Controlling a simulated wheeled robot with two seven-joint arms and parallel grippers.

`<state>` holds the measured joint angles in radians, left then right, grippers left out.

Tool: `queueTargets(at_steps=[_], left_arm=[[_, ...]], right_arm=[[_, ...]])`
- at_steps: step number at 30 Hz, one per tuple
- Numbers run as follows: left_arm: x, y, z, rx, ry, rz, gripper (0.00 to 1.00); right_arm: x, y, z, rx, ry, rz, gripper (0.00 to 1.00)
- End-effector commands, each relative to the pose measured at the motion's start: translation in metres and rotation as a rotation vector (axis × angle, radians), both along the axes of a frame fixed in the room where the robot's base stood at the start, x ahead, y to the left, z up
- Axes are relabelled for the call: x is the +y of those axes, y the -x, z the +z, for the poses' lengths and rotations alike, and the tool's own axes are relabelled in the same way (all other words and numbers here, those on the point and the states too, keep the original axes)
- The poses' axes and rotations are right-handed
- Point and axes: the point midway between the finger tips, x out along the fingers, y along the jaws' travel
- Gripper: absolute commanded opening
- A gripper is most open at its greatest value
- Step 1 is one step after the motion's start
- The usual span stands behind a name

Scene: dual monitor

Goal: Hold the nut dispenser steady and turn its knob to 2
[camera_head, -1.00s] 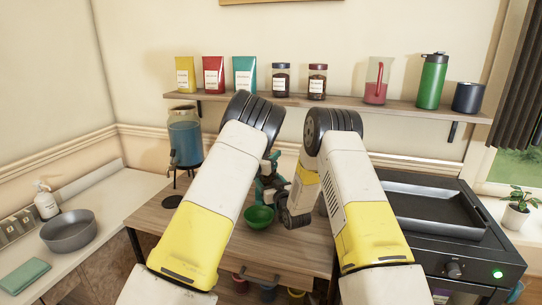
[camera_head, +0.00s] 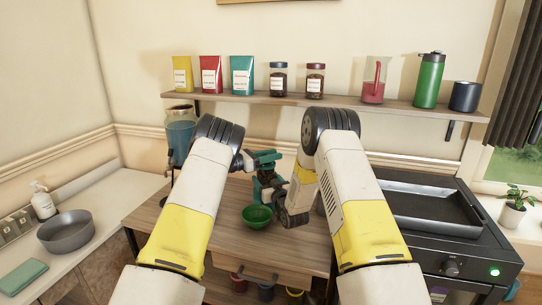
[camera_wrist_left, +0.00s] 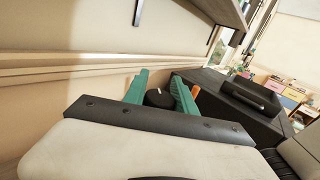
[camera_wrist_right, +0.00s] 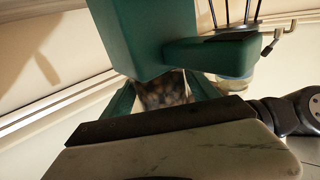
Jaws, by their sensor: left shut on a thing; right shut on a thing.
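The nut dispenser (camera_head: 267,182) stands on the wooden table behind a green bowl (camera_head: 257,217), partly hidden by my arms. My left gripper (camera_head: 264,156) is at its top. In the left wrist view its teal fingers (camera_wrist_left: 159,92) stand on either side of a black knob (camera_wrist_left: 157,98) with a white mark, shut on it. The number at the mark cannot be read. My right gripper (camera_head: 284,186) is lower, at the dispenser's right side. In the right wrist view its fingers (camera_wrist_right: 165,96) are shut around the clear part holding brown nuts (camera_wrist_right: 165,90).
A drinks dispenser (camera_head: 181,136) stands at the table's back left. A wall shelf (camera_head: 340,100) with bags, jars and bottles runs behind. A stove with a dark tray (camera_head: 430,207) is on the right. A grey pan (camera_head: 67,231) sits on the left counter.

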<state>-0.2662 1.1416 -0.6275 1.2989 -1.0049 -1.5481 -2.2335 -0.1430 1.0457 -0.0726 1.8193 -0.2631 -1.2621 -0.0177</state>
Motion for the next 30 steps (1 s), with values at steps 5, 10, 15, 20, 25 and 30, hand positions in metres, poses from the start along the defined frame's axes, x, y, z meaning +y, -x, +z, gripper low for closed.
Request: queueTargets(at_steps=[5,10,15,20,25,30], left_arm=[[0.000,0.002,-0.001,-0.003,0.000,-0.151,0.00],[0.000,0.004,0.000,-0.004,0.000,-0.257,0.00],[-0.001,0.006,-0.001,-0.003,-0.001,-0.340,0.00],[-0.002,0.007,-0.001,-0.003,0.000,-0.398,0.00],[-0.001,0.009,-0.001,-0.002,-0.002,-0.439,0.00],[-0.001,0.011,-0.001,0.001,-0.002,-0.460,0.00]], right_arm=[[0.001,0.001,0.000,-0.001,0.000,0.003,0.00],[0.001,0.001,0.000,-0.001,0.000,0.003,0.00],[0.001,0.001,0.000,-0.001,0.000,0.003,0.00],[0.002,0.001,0.000,0.000,0.001,0.004,0.00],[0.002,0.002,-0.001,0.000,0.001,0.005,0.00],[0.002,0.002,-0.001,0.001,0.001,0.005,0.00]])
